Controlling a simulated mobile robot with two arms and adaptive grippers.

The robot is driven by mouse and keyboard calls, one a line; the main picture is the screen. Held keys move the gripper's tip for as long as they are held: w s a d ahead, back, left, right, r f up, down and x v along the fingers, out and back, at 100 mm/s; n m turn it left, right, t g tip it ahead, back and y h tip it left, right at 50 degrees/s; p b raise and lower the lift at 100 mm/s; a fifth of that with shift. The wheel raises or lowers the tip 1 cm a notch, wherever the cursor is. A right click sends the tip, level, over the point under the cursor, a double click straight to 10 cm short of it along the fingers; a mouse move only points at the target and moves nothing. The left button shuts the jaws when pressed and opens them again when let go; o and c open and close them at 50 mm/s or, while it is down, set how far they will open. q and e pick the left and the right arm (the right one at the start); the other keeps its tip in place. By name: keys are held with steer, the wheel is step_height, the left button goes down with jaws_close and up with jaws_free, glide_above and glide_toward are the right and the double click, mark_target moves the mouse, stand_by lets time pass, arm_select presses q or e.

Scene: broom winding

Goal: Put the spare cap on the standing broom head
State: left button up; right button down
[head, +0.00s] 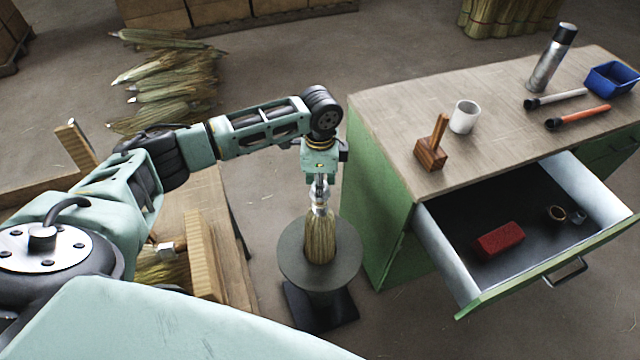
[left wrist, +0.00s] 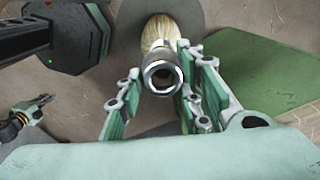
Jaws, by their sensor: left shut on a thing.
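The broom head (head: 320,238) of pale straw stands upright on a round grey stand (head: 292,262). It also shows in the left wrist view (left wrist: 157,28), behind a shiny metal cap. My left gripper (head: 320,188) points down right over the broom head. It is shut on the silver cap (left wrist: 162,76), a hollow ring with its round opening facing the wrist camera, between the green fingers. The cap is in line with the top of the broom head; whether it is seated there I cannot tell. What looks like my right gripper (left wrist: 35,108) is small at the left wrist view's left edge.
Straw bundles lie at left.

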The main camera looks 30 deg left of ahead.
arm_select(q)
steer(key=shift+f+b, duration=1.95)
steer(key=shift+f, duration=1)
steer(key=o, duration=0.9)
steer(key=shift+r, duration=0.1)
